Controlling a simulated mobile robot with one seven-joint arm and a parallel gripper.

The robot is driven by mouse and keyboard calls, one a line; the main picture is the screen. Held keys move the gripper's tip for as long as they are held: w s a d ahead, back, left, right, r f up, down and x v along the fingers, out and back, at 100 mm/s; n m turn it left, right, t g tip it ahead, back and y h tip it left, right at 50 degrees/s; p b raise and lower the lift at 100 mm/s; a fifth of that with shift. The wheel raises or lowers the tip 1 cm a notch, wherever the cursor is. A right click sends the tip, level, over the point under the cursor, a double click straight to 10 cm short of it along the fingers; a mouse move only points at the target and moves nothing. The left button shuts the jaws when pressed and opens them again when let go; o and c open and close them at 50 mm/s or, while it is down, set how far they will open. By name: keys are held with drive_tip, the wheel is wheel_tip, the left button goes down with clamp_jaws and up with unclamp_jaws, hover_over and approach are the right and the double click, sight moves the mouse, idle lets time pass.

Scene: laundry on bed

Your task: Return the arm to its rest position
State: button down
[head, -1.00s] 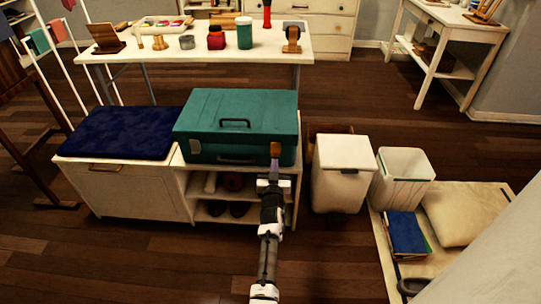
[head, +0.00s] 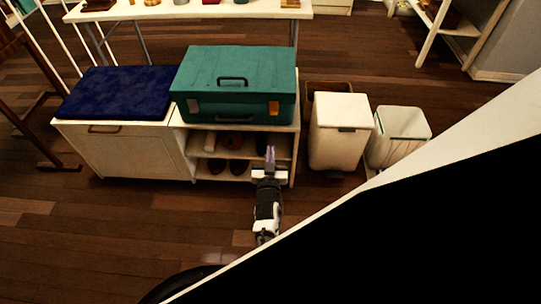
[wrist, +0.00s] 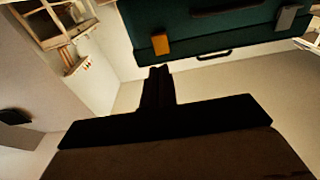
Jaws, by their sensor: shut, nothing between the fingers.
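My gripper (head: 270,157) is at the front of the shoe shelf under the teal case, in the lower middle of the head view. Its fingers are together and hold nothing. In the wrist view my gripper (wrist: 158,72) shows as a dark shape with its fingers closed, pointing toward the teal case. My arm reaches up from below in the head view, and its lower part is cut off by a large black and pale shape at the lower right.
The teal case (head: 238,68) lies on the bench (head: 140,150) beside a blue cushion (head: 118,92). Shoes (head: 237,167) sit on the shelf below. A white lidded bin (head: 340,143) and an open bin (head: 398,150) stand to the right. Wooden floor (head: 130,230) is clear at front left.

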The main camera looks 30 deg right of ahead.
drive_tip(key=shift+s+a, duration=0.4)
drive_tip(key=shift+s, duration=0.2)
